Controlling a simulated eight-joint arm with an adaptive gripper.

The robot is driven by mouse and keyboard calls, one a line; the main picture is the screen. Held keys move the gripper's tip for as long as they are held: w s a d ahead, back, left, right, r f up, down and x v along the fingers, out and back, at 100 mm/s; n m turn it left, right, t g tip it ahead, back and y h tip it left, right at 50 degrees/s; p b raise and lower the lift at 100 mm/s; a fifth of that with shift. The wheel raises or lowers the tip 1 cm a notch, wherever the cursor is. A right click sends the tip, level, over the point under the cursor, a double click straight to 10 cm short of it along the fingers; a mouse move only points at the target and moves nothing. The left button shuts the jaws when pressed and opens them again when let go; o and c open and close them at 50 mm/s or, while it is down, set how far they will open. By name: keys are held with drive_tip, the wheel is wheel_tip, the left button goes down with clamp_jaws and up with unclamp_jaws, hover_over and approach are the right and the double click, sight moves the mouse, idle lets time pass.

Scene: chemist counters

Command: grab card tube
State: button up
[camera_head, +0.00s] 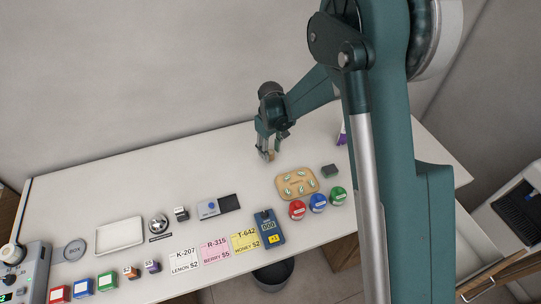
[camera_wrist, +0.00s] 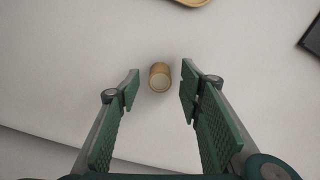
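The card tube (camera_wrist: 160,77) is a short brown cylinder with a pale end, seen in the wrist view between my gripper's two green fingers. My gripper (camera_wrist: 161,84) is open, with a gap on each side of the tube. In the head view my gripper (camera_head: 267,146) points down over the far part of the white counter, and the tube (camera_head: 269,156) shows at its fingertips, partly hidden by them. I cannot tell the exact height of the fingertips against the tube.
A tan tray with green-marked pieces (camera_head: 298,184) lies right of and nearer than my gripper. Red, blue and green round containers (camera_head: 318,204) stand in front of it. Price cards (camera_head: 215,250) and a white tray (camera_head: 119,235) lie left. The counter around the tube is clear.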

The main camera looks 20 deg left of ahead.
drive_tip(key=shift+f, duration=0.9)
drive_tip(key=shift+c, duration=0.5)
drive_tip(key=c, duration=0.7)
